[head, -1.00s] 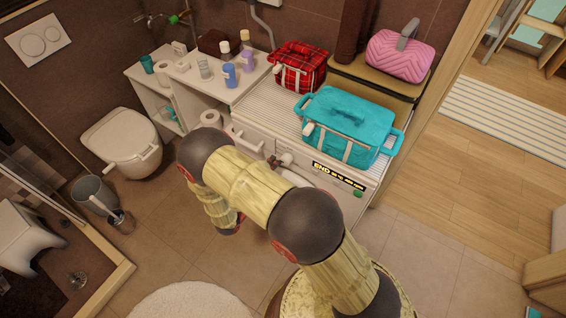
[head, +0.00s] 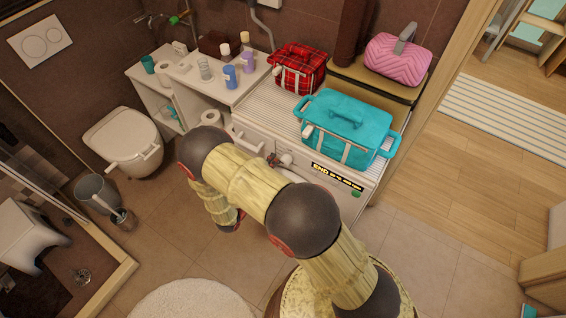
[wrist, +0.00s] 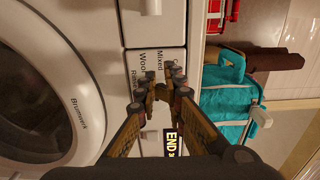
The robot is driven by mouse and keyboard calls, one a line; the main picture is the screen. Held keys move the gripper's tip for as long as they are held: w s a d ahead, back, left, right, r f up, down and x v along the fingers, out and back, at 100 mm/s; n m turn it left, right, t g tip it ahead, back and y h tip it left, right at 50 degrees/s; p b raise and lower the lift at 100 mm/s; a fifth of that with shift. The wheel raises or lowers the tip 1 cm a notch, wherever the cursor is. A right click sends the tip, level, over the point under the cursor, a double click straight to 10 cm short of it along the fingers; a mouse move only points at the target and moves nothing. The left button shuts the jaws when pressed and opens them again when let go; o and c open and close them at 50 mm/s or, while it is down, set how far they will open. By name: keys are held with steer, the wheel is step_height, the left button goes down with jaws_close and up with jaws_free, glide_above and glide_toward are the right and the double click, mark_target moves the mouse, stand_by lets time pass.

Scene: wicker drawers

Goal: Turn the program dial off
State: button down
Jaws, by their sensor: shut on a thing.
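The program dial (head: 287,159) is a white knob on the front panel of the white washing machine (wrist: 88,25). In the head view it shows beside my gripper (head: 274,160), partly covered. In the wrist view my gripper (wrist: 160,92) has its fingers closed in at the dial's place, by the printed programs "Mixed" and "Wool". It is shut on the dial, which the fingers mostly hide there. The display (head: 337,176) right of the dial reads "END"; it also shows in the wrist view (wrist: 171,142). The dial's pointer cannot be made out.
A teal bag (head: 345,128) and a red plaid bag (head: 298,68) stand on top of the machine. A pink bag (head: 398,58) lies behind. A shelf with bottles (head: 230,77) and a toilet (head: 125,142) are left. Floor in front is open.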

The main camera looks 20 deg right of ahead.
steer(key=shift+s+r+p, duration=0.15)
steer(key=shift+r+p, duration=0.3)
steer(key=shift+p, duration=0.15)
stand_by(0.5)
steer(key=v, duration=0.3)
steer(key=p+v, duration=0.1)
steer(key=v, duration=0.2)
steer(key=shift+w+a+r, duration=0.15)
steer(key=shift+w, duration=0.15)
steer(key=c, duration=2.5)
jaws_free()
